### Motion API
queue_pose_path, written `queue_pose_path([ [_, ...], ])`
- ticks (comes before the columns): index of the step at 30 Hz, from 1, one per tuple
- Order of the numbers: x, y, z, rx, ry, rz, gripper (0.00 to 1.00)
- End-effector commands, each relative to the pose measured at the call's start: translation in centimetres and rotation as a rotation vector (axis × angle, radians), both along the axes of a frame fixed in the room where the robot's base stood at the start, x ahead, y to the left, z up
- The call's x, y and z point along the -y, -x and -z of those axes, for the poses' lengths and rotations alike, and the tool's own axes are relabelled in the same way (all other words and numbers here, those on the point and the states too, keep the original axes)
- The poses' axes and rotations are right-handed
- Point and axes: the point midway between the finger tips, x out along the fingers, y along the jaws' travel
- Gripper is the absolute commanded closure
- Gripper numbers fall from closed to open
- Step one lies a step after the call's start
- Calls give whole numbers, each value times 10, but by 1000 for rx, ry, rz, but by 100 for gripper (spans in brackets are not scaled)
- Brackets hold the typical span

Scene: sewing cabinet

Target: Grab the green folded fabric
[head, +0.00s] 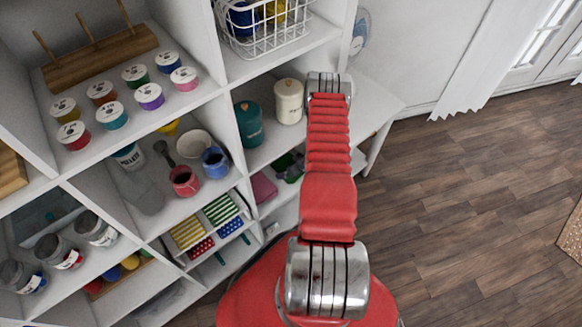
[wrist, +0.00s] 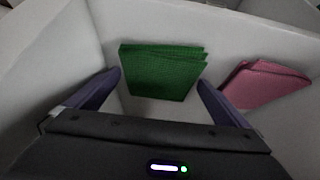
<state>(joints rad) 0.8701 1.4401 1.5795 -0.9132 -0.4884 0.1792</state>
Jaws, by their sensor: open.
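The green folded fabric (wrist: 162,72) is in the wrist view, at the middle of a white shelf compartment. It lies straight ahead of my gripper (wrist: 159,80). My gripper is open, with one dark finger at the left and one at the right of the fabric in the picture. The fingers do not visibly press on it, and I cannot tell how far in depth they are from it. In the head view a small dark green patch shows beside my arm; I cannot tell if it is the fabric. My gripper is hidden there.
A pink folded fabric (wrist: 265,84) lies to the right of the green one; it also shows in the head view (head: 263,188). White compartment walls stand close around. A teal canister (head: 249,124) and a cream canister (head: 289,101) stand on the shelf above.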

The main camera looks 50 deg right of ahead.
Motion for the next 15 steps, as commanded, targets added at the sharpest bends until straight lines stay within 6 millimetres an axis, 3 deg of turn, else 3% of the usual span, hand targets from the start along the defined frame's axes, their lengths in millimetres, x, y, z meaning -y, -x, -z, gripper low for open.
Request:
queue_pose_path([
  [5,0,0,0,0,0,1,1],
  [15,0,0,0,0,0,0,25],
])
